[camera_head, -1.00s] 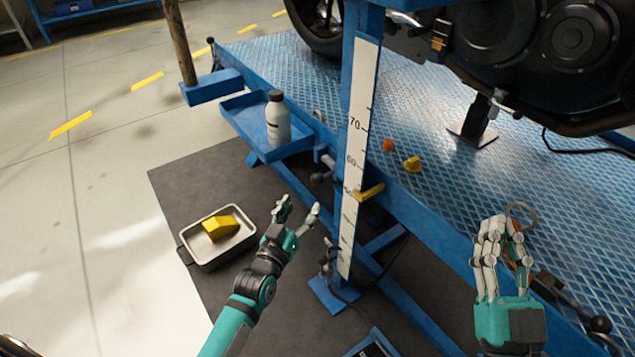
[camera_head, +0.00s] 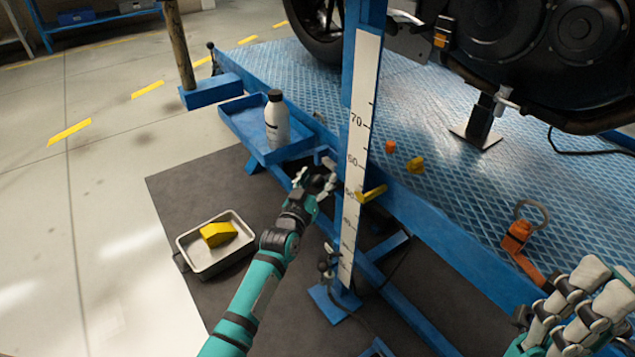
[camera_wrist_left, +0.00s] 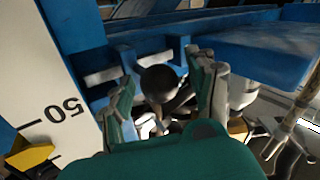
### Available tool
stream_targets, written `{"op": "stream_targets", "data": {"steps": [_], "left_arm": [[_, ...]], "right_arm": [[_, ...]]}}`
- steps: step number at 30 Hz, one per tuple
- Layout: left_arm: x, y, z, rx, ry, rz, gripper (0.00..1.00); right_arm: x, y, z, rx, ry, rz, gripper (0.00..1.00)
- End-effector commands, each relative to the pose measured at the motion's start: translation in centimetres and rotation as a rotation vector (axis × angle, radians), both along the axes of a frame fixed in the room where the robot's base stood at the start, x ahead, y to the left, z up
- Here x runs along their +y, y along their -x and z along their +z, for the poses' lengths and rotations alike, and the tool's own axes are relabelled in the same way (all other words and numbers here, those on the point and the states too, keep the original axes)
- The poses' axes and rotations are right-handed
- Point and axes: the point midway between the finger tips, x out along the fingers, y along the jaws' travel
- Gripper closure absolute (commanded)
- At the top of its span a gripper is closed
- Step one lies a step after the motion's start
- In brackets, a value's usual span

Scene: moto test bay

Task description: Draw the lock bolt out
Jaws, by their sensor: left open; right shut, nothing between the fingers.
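The lock bolt shows in the left wrist view as a pale metal bar (camera_wrist_left: 101,77) across blue brackets, with a round black knob (camera_wrist_left: 160,82) near it. My left gripper (camera_head: 315,182) is at the blue lift's side, just left of the white scale post. In the left wrist view, its open fingers (camera_wrist_left: 163,75) stand on either side of the knob; I cannot tell whether they touch it. In the head view the fingers largely cover the knob. My right gripper (camera_head: 604,286) is shut and empty at the lower right, near the platform edge.
The scale post (camera_head: 360,150) with a yellow pointer (camera_head: 371,194) stands close right of my left gripper. A blue tray (camera_head: 250,136) with a bottle (camera_head: 277,122) is just behind it. A metal pan (camera_head: 202,266) holds a yellow block.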

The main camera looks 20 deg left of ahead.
Motion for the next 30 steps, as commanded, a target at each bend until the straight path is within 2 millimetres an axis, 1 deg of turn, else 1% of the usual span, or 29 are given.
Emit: {"op": "stream_targets", "data": {"steps": [5,18,25,26,30], "left_arm": [[0.0,0.0,0.0,0.001,0.0,0.0,0.42],[0.1,0.0,-0.1,0.001,0.0,0.002,0.99],[0.3,-0.1,-0.1,0.001,-0.002,0.003,1.0],[0.6,-0.2,-0.1,0.001,-0.003,0.003,1.0],[2.6,-1.8,-0.1,0.001,-0.008,0.004,1.0]], "right_arm": [[0.0,0.0,0.0,0.0,0.0,0.0,1.0],[0.0,0.0,0.0,0.002,0.001,0.0,1.0],[0.0,0.0,0.0,0.002,0.001,0.0,1.0],[0.0,0.0,0.0,0.002,0.001,0.0,1.0],[0.0,0.0,-0.1,0.002,0.001,0.0,1.0]]}}
